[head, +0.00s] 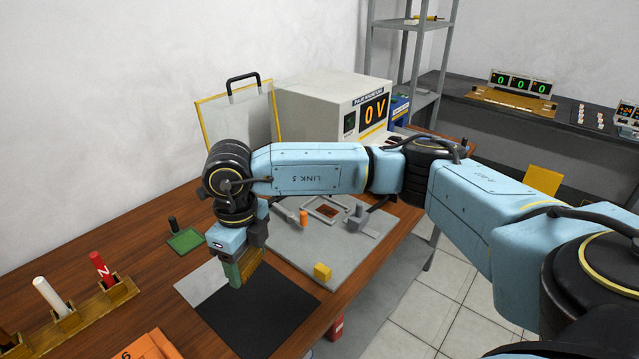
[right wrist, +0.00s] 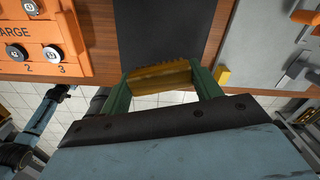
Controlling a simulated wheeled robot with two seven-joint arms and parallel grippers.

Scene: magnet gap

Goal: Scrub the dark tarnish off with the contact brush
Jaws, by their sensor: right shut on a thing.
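My right gripper (head: 242,272) reaches down over the table's left-centre part, beside a black mat (head: 262,312). Its green fingers are shut on a yellow-brown brush (head: 251,262), mostly hidden by the fingers in the head view. In the right wrist view the brush (right wrist: 160,77) spans between the two fingers, its ridged edge towards the black mat (right wrist: 158,28). I cannot tell whether it touches the mat. A dark red-brown patch (head: 327,210) lies inside a metal frame on the grey plate (head: 290,245); it may be the tarnish. My left gripper is not in view.
A yellow block (head: 322,271) and an orange peg (head: 304,217) stand on the grey plate. A green tray (head: 186,240) lies behind. A wooden rack (head: 85,315) with rods and an orange panel (head: 145,347) are at left. The "0 V" meter (head: 330,105) stands at the back.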

